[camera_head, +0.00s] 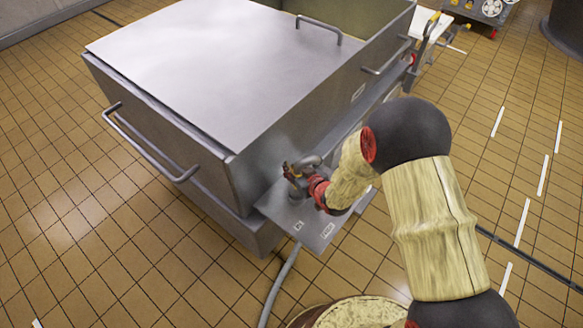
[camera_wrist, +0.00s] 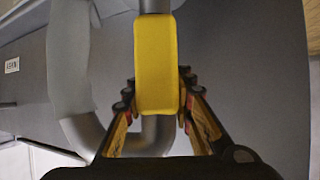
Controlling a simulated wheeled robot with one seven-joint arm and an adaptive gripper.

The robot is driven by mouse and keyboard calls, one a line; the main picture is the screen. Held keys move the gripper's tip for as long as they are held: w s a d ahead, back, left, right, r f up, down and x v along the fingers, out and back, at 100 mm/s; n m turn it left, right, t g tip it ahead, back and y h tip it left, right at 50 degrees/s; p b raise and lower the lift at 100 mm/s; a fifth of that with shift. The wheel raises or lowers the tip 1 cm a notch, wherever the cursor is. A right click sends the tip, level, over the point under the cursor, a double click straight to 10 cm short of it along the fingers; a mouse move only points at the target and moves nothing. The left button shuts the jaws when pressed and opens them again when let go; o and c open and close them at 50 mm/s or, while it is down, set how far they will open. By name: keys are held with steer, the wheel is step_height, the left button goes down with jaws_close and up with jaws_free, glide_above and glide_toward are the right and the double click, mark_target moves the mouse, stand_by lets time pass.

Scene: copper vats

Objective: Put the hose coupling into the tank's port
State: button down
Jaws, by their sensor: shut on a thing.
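The tank (camera_head: 190,60) is a large grey metal box with a flat lid and bar handles. My gripper (camera_head: 292,172) is at its near right corner, above a small metal shelf (camera_head: 285,212). In the wrist view my gripper (camera_wrist: 155,105) is shut on a yellow grip block, which I take to be part of the hose coupling (camera_wrist: 155,65). Grey pipe shows above the block, and a bent grey tube curves round below and left of it. The coupling's far end and the port cannot be made out in either view.
A grey hose (camera_head: 280,283) runs from under the shelf down to the tiled floor. A curved handle (camera_head: 150,150) sticks out from the tank's left side. A round pale object (camera_head: 345,313) is at the bottom edge. The floor at left is clear.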

steer(key=shift+f+b, duration=0.65)
steer(key=shift+f, duration=0.05)
stand_by(0.9)
steer(key=c, duration=1.5)
jaws_free()
steer(key=shift+o, duration=0.5)
steer(key=shift+s+f, duration=0.1)
steer(key=shift+f, duration=0.05)
